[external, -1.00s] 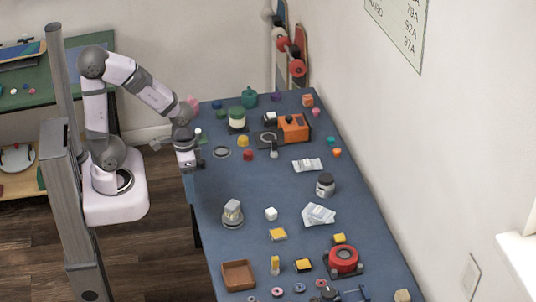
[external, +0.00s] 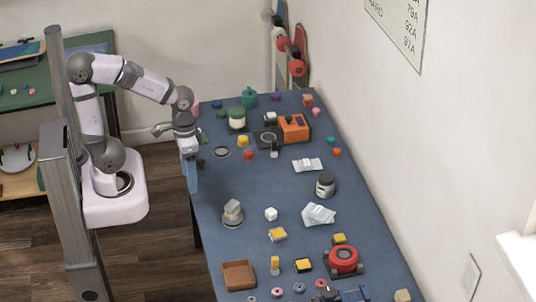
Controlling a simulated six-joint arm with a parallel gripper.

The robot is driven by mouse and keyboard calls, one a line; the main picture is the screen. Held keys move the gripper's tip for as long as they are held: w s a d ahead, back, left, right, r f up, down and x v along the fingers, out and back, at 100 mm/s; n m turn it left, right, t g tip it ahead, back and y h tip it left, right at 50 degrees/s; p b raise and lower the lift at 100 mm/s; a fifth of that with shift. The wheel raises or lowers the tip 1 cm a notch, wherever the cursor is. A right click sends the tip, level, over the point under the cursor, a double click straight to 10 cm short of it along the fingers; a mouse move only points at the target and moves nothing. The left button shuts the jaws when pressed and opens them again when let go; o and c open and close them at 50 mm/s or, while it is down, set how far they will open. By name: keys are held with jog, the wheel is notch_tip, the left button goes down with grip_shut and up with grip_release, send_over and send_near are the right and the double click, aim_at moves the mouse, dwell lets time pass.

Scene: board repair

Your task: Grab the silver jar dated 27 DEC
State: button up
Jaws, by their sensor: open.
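A silver-grey jar with a dark lid (external: 325,185) stands upright on the right half of the blue workbench. Any date on it is too small to read. A white jar with a green lid (external: 237,119) stands near the far left of the bench. My gripper (external: 198,163) is at the left edge of the bench, well to the left of the silver-grey jar. It is small in the picture; it is open and I see nothing held in it.
An orange machine (external: 293,128) stands at the back. White packets (external: 319,214) lie just in front of the silver-grey jar, and another packet (external: 307,165) lies behind it. A brown tray (external: 238,275) and a red round device (external: 343,261) are nearer. The bench's left-middle is mostly clear.

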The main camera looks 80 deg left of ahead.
aim_at(327, 177)
jog(key=w+d+f+n+t+h+b, duration=0.25)
jog(key=w+n+b, duration=0.2)
jog(key=w, duration=0.25)
jog(key=w+d+f+n+t+h+b, duration=0.1)
jog(key=w+n+h+b, duration=0.25)
jog(key=w+n, duration=0.3)
jog(key=w+d+f+n+t+h+b, duration=0.1)
jog(key=w+d+n+t+h+b, duration=0.1)
jog(key=w+n+b, duration=0.45)
jog(key=w+a+r+n+t+b, duration=0.2)
jog(key=w+a+n+t+b, duration=0.3)
jog(key=w+a, duration=0.35)
jog(key=w+a+r+n+t+b, duration=0.2)
jog(key=w+a+n+t+b, duration=0.1)
jog(key=w+a+n+t, duration=0.45)
jog(key=shift+g+y, duration=0.4)
jog(key=shift+g, duration=0.5)
jog(key=f, duration=0.5)
jog(key=w+f, duration=0.1)
jog(key=f, duration=0.4)
jog(key=w+f, duration=0.1)
jog(key=f, duration=0.5)
jog(key=shift+a, duration=0.35)
jog(key=shift+p+x, duration=0.5)
jog(key=shift+x, duration=3.15)
jog(key=shift+f, duration=0.15)
jog(key=c, duration=1.2)
